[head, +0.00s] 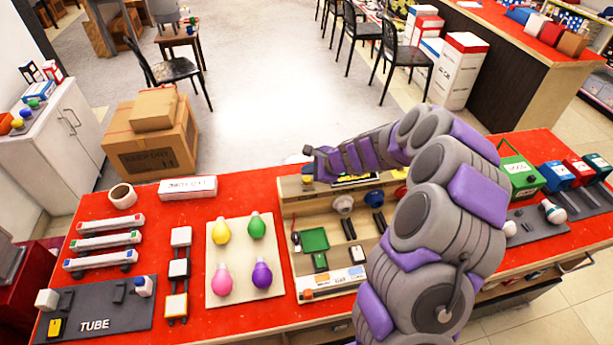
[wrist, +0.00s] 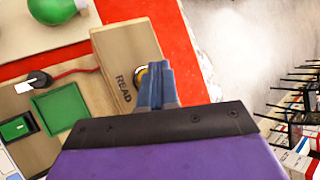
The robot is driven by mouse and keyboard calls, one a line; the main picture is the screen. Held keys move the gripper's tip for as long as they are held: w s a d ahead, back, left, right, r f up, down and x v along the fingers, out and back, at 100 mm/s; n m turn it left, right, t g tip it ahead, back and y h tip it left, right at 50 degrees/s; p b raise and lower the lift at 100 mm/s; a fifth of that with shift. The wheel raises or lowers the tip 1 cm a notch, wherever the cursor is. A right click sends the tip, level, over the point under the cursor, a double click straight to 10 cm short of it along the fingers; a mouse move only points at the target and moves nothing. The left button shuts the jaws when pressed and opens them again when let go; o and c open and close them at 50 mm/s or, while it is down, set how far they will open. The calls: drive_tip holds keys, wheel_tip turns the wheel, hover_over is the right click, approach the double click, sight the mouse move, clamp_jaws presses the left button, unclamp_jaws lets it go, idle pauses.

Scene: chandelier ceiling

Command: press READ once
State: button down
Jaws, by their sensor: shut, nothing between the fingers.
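The wooden block marked READ (wrist: 113,62) shows in the wrist view, with its lettering running sideways. A round button with a yellow rim (wrist: 139,73) sits on it beside the word and is partly hidden by my fingers. My gripper (wrist: 155,72) is shut and empty, its fingertips over or right beside the button; I cannot tell if they touch it. In the head view my gripper (head: 311,151) is at the back edge of the wooden test panel (head: 297,213), and my arm hides much of that panel.
Left of the panel, a board (head: 214,292) holds several coloured bulbs. A green pad (head: 314,239) lies on the panel. A white box (head: 187,188) and a mug (head: 122,196) stand on the red counter (head: 170,210). Coloured boxes stand at the right.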

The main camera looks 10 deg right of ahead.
sight(309, 180)
wheel_tip(309, 180, up, 5)
drive_tip(key=p, duration=0.4)
idle(0.4)
idle(0.6)
